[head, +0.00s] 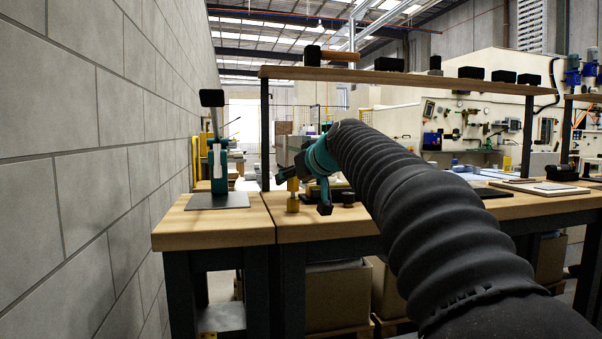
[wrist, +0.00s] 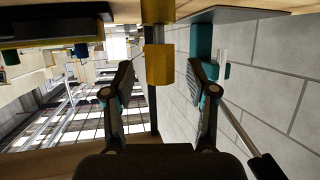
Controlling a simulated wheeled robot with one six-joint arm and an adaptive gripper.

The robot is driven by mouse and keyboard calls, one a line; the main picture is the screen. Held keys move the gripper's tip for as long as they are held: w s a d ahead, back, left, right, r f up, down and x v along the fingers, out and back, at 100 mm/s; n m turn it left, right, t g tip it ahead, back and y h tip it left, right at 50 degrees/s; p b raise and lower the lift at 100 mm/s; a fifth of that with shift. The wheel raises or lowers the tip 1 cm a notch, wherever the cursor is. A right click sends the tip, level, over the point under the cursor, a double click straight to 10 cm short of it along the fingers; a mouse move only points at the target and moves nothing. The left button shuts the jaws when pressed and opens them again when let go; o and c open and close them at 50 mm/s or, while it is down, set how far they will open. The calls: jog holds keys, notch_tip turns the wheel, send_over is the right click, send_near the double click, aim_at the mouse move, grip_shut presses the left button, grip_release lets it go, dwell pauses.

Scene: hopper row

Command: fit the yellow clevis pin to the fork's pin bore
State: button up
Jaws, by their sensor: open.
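The yellow clevis pin (head: 293,200) stands upright on the wooden bench top near its left end. In the wrist view the yellow pin (wrist: 158,65) lies between my two finger pads, with a gap visible on each side. My gripper (head: 290,178) is open at the pin's upper part, and its fingers also show in the wrist view (wrist: 159,76). My arm comes in from the lower right and hides part of the bench. I cannot make out the fork or its pin bore for certain in either view.
A teal and grey lever stand (head: 217,165) with a black handle is on the left bench (head: 215,230). Low dark round parts (head: 343,197) sit right of the pin. A shelf (head: 390,77) spans above the bench. A block wall (head: 90,150) runs along the left.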

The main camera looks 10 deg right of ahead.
jog(key=shift+w+a+f, duration=0.15)
jog(key=shift+w+f, duration=0.05)
jog(key=shift+w, duration=0.2)
grip_shut()
jog(key=c, duration=0.7)
grip_release()
grip_shut()
jog(key=shift+r, duration=0.2)
jog(key=shift+r+p, duration=0.35)
jog(key=shift+p, duration=0.05)
jog(key=shift+r+p, duration=0.9)
jog(key=shift+r, duration=0.15)
